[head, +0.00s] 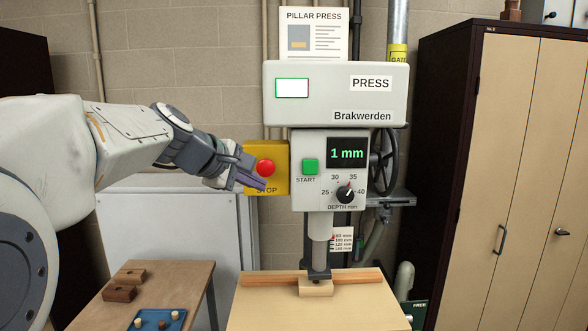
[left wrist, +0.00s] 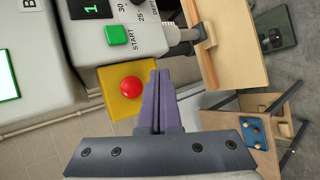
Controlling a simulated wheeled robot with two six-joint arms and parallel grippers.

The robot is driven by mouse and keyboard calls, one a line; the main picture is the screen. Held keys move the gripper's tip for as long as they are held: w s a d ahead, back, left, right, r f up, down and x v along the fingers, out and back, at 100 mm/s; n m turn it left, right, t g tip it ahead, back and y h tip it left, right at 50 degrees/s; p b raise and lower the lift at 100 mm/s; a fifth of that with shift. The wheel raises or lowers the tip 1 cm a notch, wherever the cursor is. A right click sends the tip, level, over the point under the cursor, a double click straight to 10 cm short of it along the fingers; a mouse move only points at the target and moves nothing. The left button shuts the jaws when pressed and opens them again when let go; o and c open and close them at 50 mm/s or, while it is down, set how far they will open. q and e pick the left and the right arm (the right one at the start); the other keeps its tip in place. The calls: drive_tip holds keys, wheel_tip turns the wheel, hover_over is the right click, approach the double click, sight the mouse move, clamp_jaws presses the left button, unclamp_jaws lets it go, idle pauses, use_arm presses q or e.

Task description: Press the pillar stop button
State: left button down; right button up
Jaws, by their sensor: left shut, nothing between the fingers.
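My left gripper (head: 262,184) is shut and empty. In the head view its fingertips are just below the button and in front of the yellow box. In the left wrist view the purple fingers (left wrist: 158,78) lie together to the right of the red button (left wrist: 131,87), over the yellow plate's edge. I cannot tell whether the fingers touch the box; they look apart from the button. My right gripper is not in view.
A green START button (head: 310,166), a depth dial (head: 345,194) and a display reading 1 mm (head: 347,153) are close to the right. The press table (head: 310,312) is below. A side table (head: 190,280) holds wooden blocks and a blue tray (head: 158,320).

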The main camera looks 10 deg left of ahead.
sight(259, 171)
use_arm(q)
drive_tip(key=shift+w+a+p, duration=0.4)
drive_tip(key=shift+w+p, duration=0.1)
drive_tip(key=shift+w, duration=0.85)
drive_tip(key=shift+w+a+p, duration=0.35)
drive_tip(key=shift+w+p, duration=0.1)
drive_tip(key=shift+w, duration=0.9)
drive_tip(key=shift+w+a+p, duration=0.4)
drive_tip(key=shift+w+p, duration=0.1)
drive_tip(key=shift+w, duration=0.85)
drive_tip(key=shift+w, duration=0.15)
drive_tip(key=shift+w+a, duration=0.1)
drive_tip(key=shift+w, duration=0.15)
drive_tip(key=shift+w+a+p, duration=0.15)
drive_tip(key=shift+w+p, duration=0.25)
drive_tip(key=shift+w, duration=0.1)
drive_tip(key=shift+s, duration=0.15)
drive_tip(key=shift+s+d+b, duration=0.25)
drive_tip(key=shift+s+b, duration=0.3)
drive_tip(key=shift+s, duration=0.2)
